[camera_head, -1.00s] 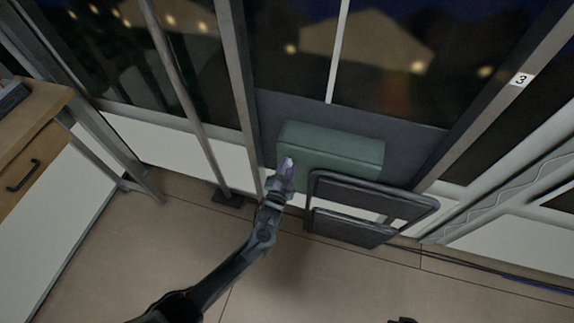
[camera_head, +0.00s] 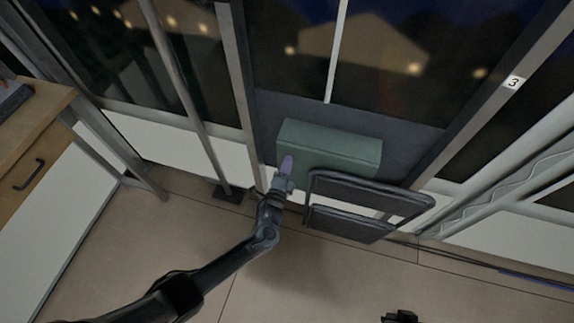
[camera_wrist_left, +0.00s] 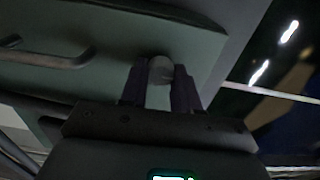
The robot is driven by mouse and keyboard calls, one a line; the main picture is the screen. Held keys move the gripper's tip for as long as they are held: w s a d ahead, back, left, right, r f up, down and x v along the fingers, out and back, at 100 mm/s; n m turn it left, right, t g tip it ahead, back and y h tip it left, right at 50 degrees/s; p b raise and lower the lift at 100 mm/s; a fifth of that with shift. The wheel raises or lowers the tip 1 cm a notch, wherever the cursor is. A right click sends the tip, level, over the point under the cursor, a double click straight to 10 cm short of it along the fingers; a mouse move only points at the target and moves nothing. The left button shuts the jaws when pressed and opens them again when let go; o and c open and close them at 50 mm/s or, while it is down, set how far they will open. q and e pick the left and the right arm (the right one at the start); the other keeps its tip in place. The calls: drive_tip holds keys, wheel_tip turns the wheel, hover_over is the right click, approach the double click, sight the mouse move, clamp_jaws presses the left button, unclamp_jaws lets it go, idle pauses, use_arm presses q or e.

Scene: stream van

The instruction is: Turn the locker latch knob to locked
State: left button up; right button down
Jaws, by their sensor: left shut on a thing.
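My left gripper (camera_head: 286,165) is at the locker's left end. In the left wrist view its two fingers (camera_wrist_left: 160,88) are on either side of a round grey latch knob (camera_wrist_left: 160,70), shut on it. The knob is hidden by the gripper in the head view, and I cannot tell which way it points. Only a small dark part of my right arm may show at the bottom edge.
A grey pole (camera_head: 185,95) rises left of the locker. A wooden drawer cabinet (camera_head: 35,160) is at far left. The floor (camera_head: 310,275) in front is clear.

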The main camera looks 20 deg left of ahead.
idle(0.3)
use_arm(q)
drive_tip(key=o, duration=1.1)
drive_tip(key=shift+c, duration=0.2)
drive_tip(key=shift+s, duration=0.1)
drive_tip(key=s+p, duration=0.2)
drive_tip(key=s, duration=0.8)
drive_tip(key=shift+s+d+p, duration=0.3)
drive_tip(key=shift+d+p, duration=0.05)
drive_tip(key=shift+p, duration=0.05)
